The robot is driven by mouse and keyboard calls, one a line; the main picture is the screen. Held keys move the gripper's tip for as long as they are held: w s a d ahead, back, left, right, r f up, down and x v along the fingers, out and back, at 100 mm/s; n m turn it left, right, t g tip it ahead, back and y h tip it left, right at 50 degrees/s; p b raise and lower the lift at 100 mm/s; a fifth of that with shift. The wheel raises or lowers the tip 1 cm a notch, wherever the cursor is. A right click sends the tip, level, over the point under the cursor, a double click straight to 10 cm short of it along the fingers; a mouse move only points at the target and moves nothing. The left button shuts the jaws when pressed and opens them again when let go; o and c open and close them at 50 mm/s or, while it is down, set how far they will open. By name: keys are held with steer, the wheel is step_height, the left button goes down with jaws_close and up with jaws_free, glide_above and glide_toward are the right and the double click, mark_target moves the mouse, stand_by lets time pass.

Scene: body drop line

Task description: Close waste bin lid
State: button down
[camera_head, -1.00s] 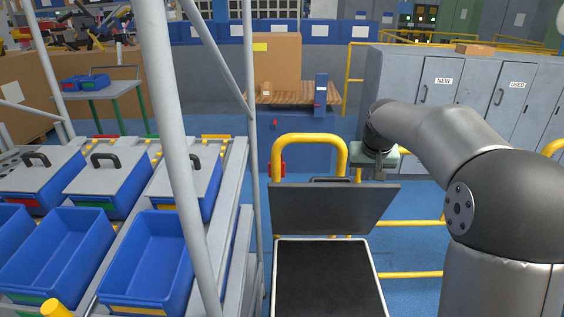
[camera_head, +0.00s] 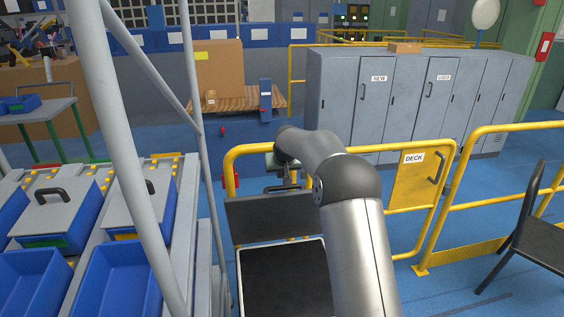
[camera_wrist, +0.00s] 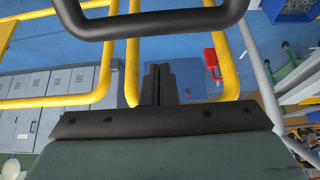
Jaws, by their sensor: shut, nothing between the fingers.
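A dark grey panel (camera_head: 268,218), which looks like the waste bin lid, is raised and tilted up in the head view. In front of it is a black surface with a white rim (camera_head: 241,294); I cannot tell if this is the bin's opening. My gripper (camera_head: 287,180) is just behind the panel's top edge, pointing down, its tips partly hidden. In the wrist view my gripper (camera_wrist: 157,72) is shut and empty. A black bar handle (camera_wrist: 150,24) crosses the top of that view, apart from the fingers; the panel's face cannot be made out there.
A yellow railing (camera_head: 330,148) runs behind the panel, with a gate marked DECK (camera_head: 416,180). Blue bins (camera_head: 118,280) on a rack and grey posts (camera_head: 128,160) stand at the left. A black chair (camera_head: 540,235) is at the right. Grey lockers (camera_head: 400,95) stand behind.

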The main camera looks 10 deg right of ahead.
steer(key=s, duration=0.3)
steer(key=shift+s+f+p, duration=0.1)
steer(key=shift+s+p, duration=0.2)
steer(key=shift+p, duration=0.05)
